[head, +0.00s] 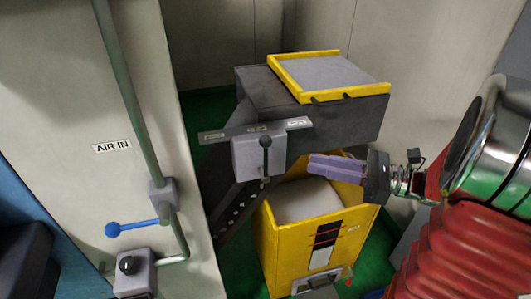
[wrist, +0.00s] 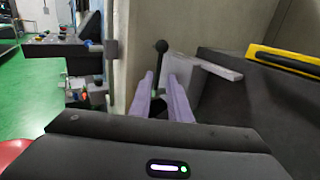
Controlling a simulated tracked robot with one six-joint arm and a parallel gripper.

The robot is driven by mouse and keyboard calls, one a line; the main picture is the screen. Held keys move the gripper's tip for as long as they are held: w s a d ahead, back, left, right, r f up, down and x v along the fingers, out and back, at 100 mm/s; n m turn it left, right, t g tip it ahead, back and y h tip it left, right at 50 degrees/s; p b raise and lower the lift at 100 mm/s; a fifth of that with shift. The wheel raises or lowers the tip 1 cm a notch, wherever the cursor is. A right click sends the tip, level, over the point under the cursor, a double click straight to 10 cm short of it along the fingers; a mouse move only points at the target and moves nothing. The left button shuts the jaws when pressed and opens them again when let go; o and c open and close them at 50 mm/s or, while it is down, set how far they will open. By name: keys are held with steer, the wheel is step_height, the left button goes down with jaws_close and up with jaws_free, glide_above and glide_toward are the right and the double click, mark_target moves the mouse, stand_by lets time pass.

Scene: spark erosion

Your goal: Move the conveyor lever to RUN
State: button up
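The conveyor lever (head: 265,142) is a black stick with a round black knob on a light grey box (head: 245,158). It stands about upright in the head view, in front of a grey plate with several small labels too small to read. My gripper (head: 312,165) is to the right of the lever, apart from it, with its purple fingers pointing left. In the wrist view the lever knob (wrist: 161,46) shows beyond the fingertips, in line with the gap of my gripper (wrist: 161,76). The fingers are apart with nothing held between them. The lower stick is partly hidden.
A yellow bin (head: 290,232) stands below my gripper. A dark housing with a yellow-rimmed top (head: 388,88) rises behind. At left, a wall panel carries a green pipe (head: 127,90), a blue-handled valve (head: 133,228) and another black-knobbed box (head: 133,275).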

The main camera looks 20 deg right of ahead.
glide_above(266, 175)
steer(key=shift+w, duration=0.3)
stand_by(0.6)
steer(key=shift+c, duration=0.7)
jaws_close()
